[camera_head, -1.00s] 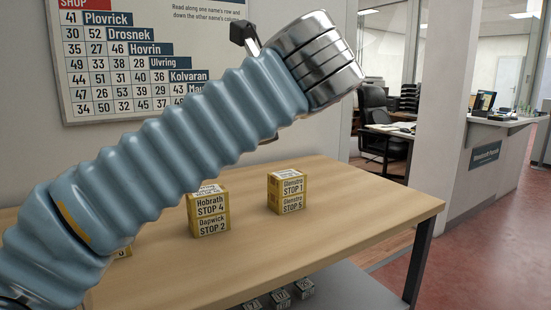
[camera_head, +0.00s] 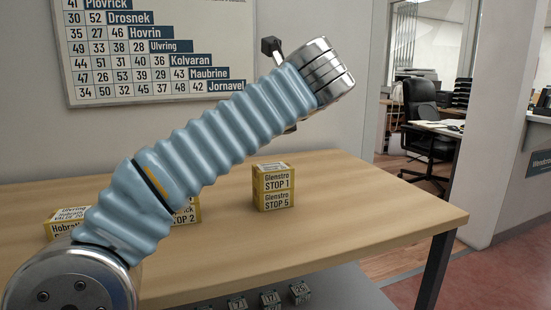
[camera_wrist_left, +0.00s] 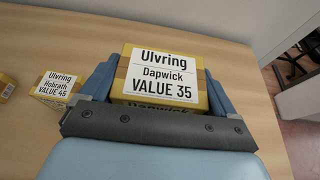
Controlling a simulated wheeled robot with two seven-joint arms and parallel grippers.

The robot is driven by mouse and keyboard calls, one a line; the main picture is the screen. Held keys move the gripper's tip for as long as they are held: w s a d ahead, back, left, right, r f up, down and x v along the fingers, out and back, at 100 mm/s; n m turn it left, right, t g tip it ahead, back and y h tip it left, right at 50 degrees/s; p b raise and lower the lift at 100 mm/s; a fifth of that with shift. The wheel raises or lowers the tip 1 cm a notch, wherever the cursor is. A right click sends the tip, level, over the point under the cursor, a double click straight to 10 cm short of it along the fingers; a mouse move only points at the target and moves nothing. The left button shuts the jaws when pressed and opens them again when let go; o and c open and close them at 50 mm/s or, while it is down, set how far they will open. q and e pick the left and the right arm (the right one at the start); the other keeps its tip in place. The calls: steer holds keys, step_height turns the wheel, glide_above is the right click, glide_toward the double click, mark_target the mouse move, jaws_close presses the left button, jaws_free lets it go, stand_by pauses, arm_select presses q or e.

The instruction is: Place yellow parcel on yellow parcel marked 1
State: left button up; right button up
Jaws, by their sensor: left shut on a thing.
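My left gripper (camera_wrist_left: 158,88) is shut on a yellow parcel (camera_wrist_left: 160,75) with a white label reading Ulvring, Dapwick, VALUE 35. Its fingers press on the parcel's two sides. In the head view my blue ribbed left arm crosses the picture, and the jaws and held parcel cannot be made out. A yellow parcel marked Glenstro STOP 1 (camera_head: 273,180) sits on a parcel marked Glenstro STOP 5 (camera_head: 273,200), both on the wooden table (camera_head: 340,210). Whether the held parcel touches anything below is unclear. My right gripper is out of view.
A yellow parcel marked STOP 2 (camera_head: 187,213) is partly hidden behind my arm. A Hobrath parcel (camera_head: 66,220) stands at the left, partly covered. Another Hobrath parcel, VALUE 45 (camera_wrist_left: 54,86), lies left of the gripper. The table's right part is clear.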

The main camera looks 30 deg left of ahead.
mark_target(273, 166)
arm_select(q)
steer(key=w+f, duration=0.1)
steer(key=f, duration=0.1)
steer(key=w+a+f, duration=0.1)
steer(key=f, duration=0.1)
steer(key=shift+w+b, duration=0.4)
steer(key=f+b, duration=0.1)
steer(key=f, duration=0.1)
steer(key=w+f, duration=0.1)
steer(key=f, duration=0.1)
steer(key=shift+w+a+f+b, duration=0.1)
steer(key=shift+w+f+b, duration=0.05)
steer(key=shift+f+b, duration=0.2)
steer(key=o, duration=0.9)
steer(key=shift+c, duration=0.2)
steer(key=shift+r, duration=0.15)
steer(key=p+v, duration=0.1)
steer(key=v, duration=1.1)
